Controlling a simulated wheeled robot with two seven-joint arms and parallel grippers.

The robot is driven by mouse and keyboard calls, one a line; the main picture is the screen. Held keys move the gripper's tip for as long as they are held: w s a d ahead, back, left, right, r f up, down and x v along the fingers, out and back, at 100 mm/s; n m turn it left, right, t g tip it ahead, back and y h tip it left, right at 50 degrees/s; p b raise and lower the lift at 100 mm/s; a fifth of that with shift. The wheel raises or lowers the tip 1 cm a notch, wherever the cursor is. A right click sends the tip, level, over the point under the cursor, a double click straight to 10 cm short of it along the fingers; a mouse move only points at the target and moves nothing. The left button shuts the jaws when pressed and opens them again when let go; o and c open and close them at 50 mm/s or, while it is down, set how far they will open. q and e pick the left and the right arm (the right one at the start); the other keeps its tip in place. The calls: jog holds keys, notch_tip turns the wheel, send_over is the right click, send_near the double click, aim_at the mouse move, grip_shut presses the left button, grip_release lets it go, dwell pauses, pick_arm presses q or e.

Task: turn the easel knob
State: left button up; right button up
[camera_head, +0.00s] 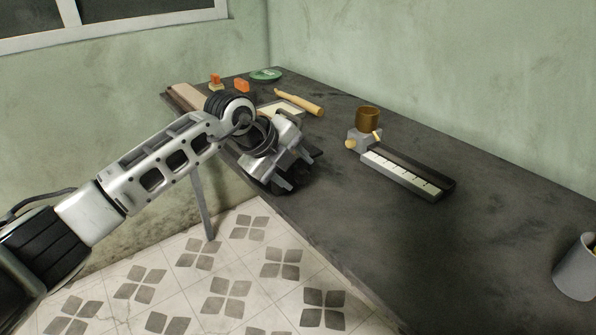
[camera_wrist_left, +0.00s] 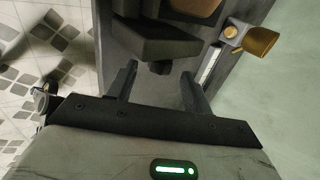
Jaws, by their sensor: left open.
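In the left wrist view a dark grey easel (camera_wrist_left: 158,45) stands ahead of my left gripper, with a brown surface (camera_wrist_left: 193,7) at its top. A small dark knob (camera_wrist_left: 160,68) sticks out low on the easel, between the lines of my fingers. My left gripper (camera_wrist_left: 159,74) is open, its two fingertips apart on either side of the knob; contact cannot be told. In the head view my left gripper (camera_head: 296,171) is over the table's near edge and hides most of the easel. My right gripper is not in view.
The dark table (camera_head: 400,240) runs along the wall. A grey device (camera_head: 405,176) with a white strip and a brass cup (camera_head: 367,118) lies right of the gripper. A wooden rolling-pin-like stick (camera_head: 298,102), orange blocks (camera_head: 241,86) and a green disc (camera_head: 266,74) are farther back. A grey cup (camera_head: 577,270) stands front right.

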pick_arm(q)
jog(key=shift+x, duration=1.05)
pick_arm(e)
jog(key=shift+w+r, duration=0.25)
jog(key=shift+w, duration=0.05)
pick_arm(q)
jog(key=c, duration=1)
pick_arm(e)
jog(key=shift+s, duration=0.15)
pick_arm(q)
jog(key=shift+o, duration=0.2)
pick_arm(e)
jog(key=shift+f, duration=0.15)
